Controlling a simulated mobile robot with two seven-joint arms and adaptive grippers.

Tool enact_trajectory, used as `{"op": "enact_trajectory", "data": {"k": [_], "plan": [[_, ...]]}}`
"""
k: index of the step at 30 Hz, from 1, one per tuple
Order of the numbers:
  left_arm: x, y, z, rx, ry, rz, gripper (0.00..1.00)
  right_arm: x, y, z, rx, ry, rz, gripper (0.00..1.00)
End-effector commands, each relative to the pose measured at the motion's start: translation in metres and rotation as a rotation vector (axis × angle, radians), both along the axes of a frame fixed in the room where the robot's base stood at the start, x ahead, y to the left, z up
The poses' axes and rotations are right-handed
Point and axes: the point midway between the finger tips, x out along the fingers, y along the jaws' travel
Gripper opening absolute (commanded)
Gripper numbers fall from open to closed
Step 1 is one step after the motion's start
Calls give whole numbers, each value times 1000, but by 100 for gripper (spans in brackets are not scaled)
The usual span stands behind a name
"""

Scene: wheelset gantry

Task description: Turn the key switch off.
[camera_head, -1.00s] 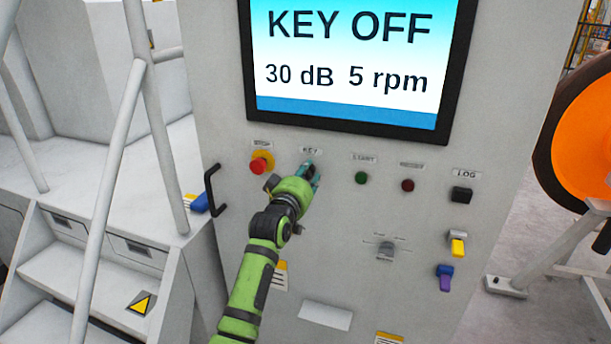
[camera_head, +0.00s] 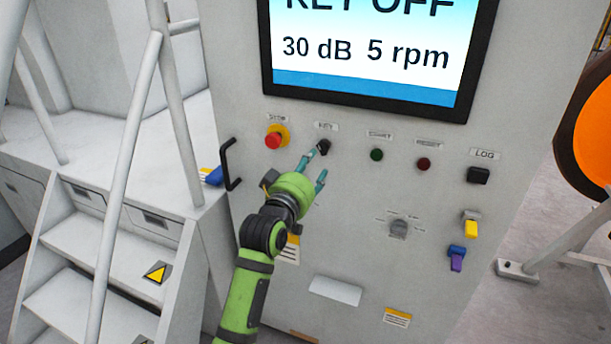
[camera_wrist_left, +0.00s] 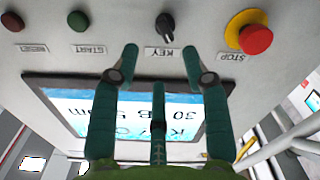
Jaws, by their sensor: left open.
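The black key switch (camera_head: 323,146) sits under the KEY label on the grey panel. It also shows in the left wrist view (camera_wrist_left: 165,27), upside down there, in front of the fingers and between their lines. The screen (camera_head: 367,50) reads KEY OFF, 30 dB and 5 rpm, with its top line partly cut off. My left gripper (camera_head: 316,168) is open and empty, just below the key switch and apart from it. My right gripper is not in view.
The red STOP button (camera_head: 274,138) is left of the key, the green START button (camera_head: 376,154) and dark red RESET button (camera_head: 423,164) right of it. A grey selector knob (camera_head: 398,228) sits lower. A black handle (camera_head: 230,164) juts out at the panel's left edge.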

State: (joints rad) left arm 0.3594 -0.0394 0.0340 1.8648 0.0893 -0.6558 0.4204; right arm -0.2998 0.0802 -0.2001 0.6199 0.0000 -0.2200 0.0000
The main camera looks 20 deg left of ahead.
Motion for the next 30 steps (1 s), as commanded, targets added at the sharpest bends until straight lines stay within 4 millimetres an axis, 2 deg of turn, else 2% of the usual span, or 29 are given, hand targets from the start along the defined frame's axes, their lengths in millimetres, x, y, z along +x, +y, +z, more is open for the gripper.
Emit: {"op": "enact_trajectory", "data": {"k": [3,9,24,26,27,29,30], "plan": [[-17,0,0,-1,0,-1,46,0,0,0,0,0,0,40],[-31,0,0,-1,0,-1,46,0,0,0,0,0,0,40],[-31,0,-2,1,4,-1,46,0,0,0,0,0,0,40],[-30,-1,-11,7,20,-3,46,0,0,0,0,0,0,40],[-28,-2,-22,14,39,-5,46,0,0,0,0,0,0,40],[-26,-4,-48,33,84,-10,46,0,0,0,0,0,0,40],[-25,-7,-71,49,123,-15,46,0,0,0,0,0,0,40]]}}
